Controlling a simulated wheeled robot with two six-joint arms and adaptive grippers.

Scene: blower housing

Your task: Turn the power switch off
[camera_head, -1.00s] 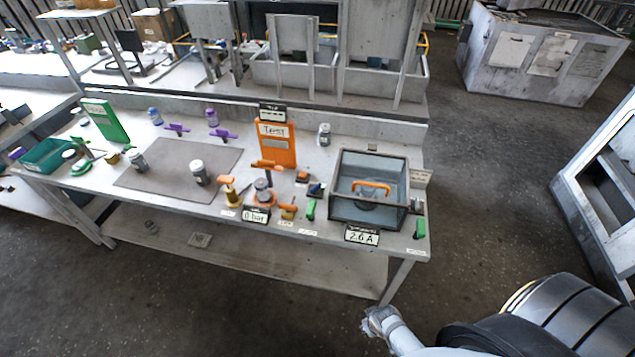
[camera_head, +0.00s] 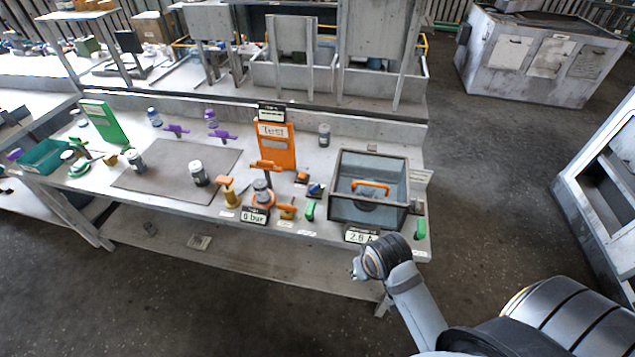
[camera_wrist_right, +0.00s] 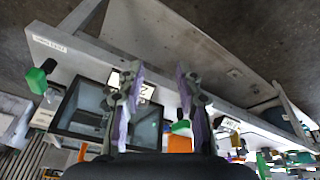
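A green switch handle (camera_head: 420,228) stands at the right front corner of the bench, beside the glass-walled box. A small white label (camera_head: 421,254) lies in front of it, too small to read. In the right wrist view the green handle (camera_wrist_right: 37,80) is at the left, near a label (camera_wrist_right: 50,43). A second green handle (camera_head: 310,210) stands left of the box. My right gripper (camera_head: 357,268) is in front of the bench edge, below the 2.6 A display (camera_head: 361,235). Its two fingers are apart and empty in the wrist view (camera_wrist_right: 160,100). My left gripper is not seen.
The glass-walled box (camera_head: 340,212) holds an orange handle (camera_head: 371,187). An orange Test board (camera_head: 277,147), a 0 bar display (camera_head: 255,216) and several fittings stand to its left.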

